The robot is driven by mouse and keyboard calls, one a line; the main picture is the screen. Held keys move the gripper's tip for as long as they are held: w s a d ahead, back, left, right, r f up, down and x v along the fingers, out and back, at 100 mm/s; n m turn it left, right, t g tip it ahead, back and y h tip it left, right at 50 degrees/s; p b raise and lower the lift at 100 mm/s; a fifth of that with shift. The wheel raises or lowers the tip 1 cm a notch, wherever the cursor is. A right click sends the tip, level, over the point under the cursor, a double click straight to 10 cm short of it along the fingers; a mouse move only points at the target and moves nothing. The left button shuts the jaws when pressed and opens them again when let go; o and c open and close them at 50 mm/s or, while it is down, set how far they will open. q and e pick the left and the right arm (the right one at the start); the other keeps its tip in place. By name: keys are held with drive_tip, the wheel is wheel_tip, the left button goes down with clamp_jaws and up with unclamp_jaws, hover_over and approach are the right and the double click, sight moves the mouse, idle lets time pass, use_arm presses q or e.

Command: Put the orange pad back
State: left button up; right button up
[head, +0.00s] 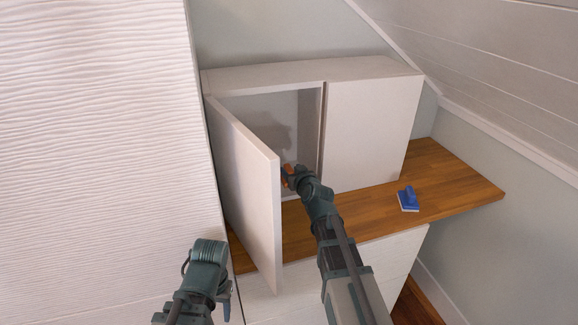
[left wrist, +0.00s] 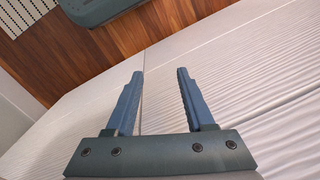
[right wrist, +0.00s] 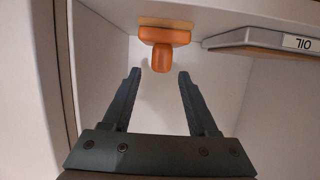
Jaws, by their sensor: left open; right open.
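The orange pad (right wrist: 163,37) is inside the open cabinet, its stubby handle facing my right gripper (right wrist: 159,74). In the right wrist view the handle's end is just beyond and between the two open fingertips, and nothing is gripped. In the head view the orange pad (head: 288,170) is a small patch at the tip of my right arm, partly hidden by it. My left gripper (left wrist: 160,74) is open and empty, low in front of the white drawer fronts. A blue pad (head: 408,197) with a handle lies on the wooden worktop (head: 455,195).
The cabinet's left door (head: 245,185) stands open, left of my right arm. Its right door (head: 368,130) is shut. The worktop's right end is mostly clear under the sloped ceiling (head: 500,65).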

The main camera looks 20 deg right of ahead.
drive_tip(key=p+v, duration=0.2)
drive_tip(key=v, duration=0.6)
drive_tip(key=shift+s, duration=0.3)
